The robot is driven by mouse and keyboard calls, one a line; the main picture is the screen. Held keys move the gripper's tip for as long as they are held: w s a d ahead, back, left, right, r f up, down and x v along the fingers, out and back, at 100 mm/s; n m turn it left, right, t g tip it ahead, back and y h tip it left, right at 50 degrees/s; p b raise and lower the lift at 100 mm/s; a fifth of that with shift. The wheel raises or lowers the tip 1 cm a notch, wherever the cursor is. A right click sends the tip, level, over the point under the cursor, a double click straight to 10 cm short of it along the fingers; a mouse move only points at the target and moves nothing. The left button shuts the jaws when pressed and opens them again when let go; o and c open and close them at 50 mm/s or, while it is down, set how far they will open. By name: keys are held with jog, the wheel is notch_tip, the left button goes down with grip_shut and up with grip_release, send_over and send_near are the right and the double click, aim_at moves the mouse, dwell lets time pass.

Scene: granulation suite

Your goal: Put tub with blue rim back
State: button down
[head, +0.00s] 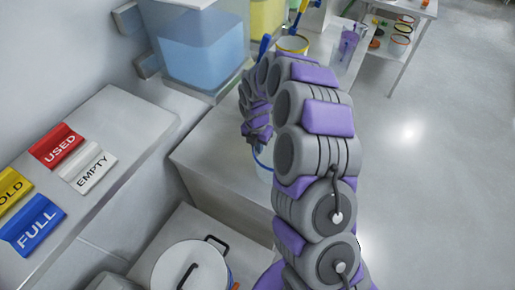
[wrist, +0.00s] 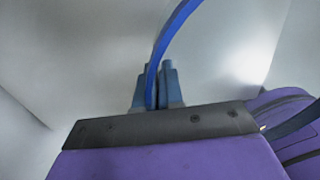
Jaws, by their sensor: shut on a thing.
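A pale tub with a blue rim (head: 262,168) shows in part in the head view, on or just above the light grey bench top. My arm hides most of it. In the wrist view a curved blue band, which looks like the tub's rim (wrist: 173,33), runs down between the fingers of my gripper (wrist: 158,88). The fingers are shut on it. In the head view the fingertips are hidden behind my arm's end. I cannot tell whether the tub touches the bench.
A clear container of blue liquid (head: 202,52) stands behind the bench (head: 205,150). A ledge at left carries USED (head: 57,146), EMPTY (head: 88,167) and FULL (head: 32,226) signs. A lidded white pot (head: 188,267) is low in front. A shelf with tubs (head: 400,40) stands at the back; open floor lies right.

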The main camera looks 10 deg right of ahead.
jog(key=shift+d+f, duration=0.2)
jog(key=shift+f, duration=0.2)
jog(key=shift+d+r, duration=0.1)
jog(key=shift+d, duration=0.15)
jog(key=c, duration=1.3)
grip_release()
jog(key=shift+a, duration=0.35)
jog(key=shift+o, duration=0.2)
jog(key=shift+d, duration=0.15)
